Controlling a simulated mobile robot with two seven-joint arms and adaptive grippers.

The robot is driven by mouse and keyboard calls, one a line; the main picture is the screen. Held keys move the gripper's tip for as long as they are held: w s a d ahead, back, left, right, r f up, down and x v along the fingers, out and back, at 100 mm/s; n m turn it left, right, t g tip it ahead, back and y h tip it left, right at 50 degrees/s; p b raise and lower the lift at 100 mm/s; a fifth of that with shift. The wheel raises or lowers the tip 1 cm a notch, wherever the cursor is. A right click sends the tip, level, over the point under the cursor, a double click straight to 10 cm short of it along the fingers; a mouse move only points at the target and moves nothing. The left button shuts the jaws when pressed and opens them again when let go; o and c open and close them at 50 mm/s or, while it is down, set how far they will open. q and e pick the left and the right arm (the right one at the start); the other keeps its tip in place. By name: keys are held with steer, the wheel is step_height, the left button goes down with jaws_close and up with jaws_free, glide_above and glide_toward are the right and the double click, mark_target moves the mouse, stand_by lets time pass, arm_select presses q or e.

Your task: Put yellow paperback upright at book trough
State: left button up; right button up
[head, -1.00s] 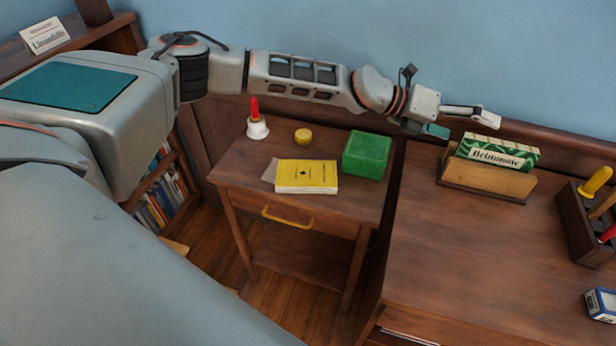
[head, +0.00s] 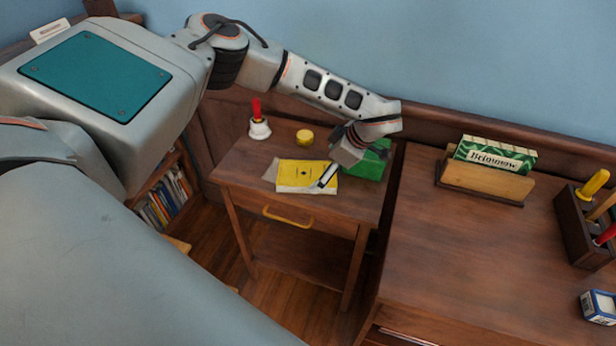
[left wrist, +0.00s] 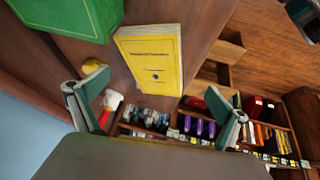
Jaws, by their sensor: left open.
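The yellow paperback (head: 298,174) lies flat on the small side table (head: 362,210). It also shows in the left wrist view (left wrist: 150,58), at the upper middle. My left gripper (head: 326,177) is open and empty over the right end of the paperback; I cannot tell whether it touches. In the left wrist view its two fingers (left wrist: 158,108) are spread wide, and the paperback lies ahead of them. The wooden book trough (head: 485,181) stands on the desk to the right and holds an upright green book (head: 495,155). My right gripper is not in view.
A green box (head: 371,169), partly hidden by my left arm, sits right of the paperback. A yellow round thing (head: 304,136) and a red-handled bell (head: 259,128) stand behind it. A tool holder (head: 577,225) is at the far right. The desk's middle (head: 470,255) is clear.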

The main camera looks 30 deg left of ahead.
mark_target(309, 174)
arm_select(q)
steer(key=shift+a+r, duration=0.1)
steer(key=shift+a, duration=0.3)
steer(key=shift+a+f+y, duration=0.2)
steer(key=shift+f+y, duration=0.05)
steer(key=shift+y, duration=0.05)
steer(key=p+x, duration=0.1)
steer(key=x, duration=0.6)
steer(key=shift+w, duration=0.2)
steer(key=c, duration=1.4)
steer(key=shift+r, duration=0.15)
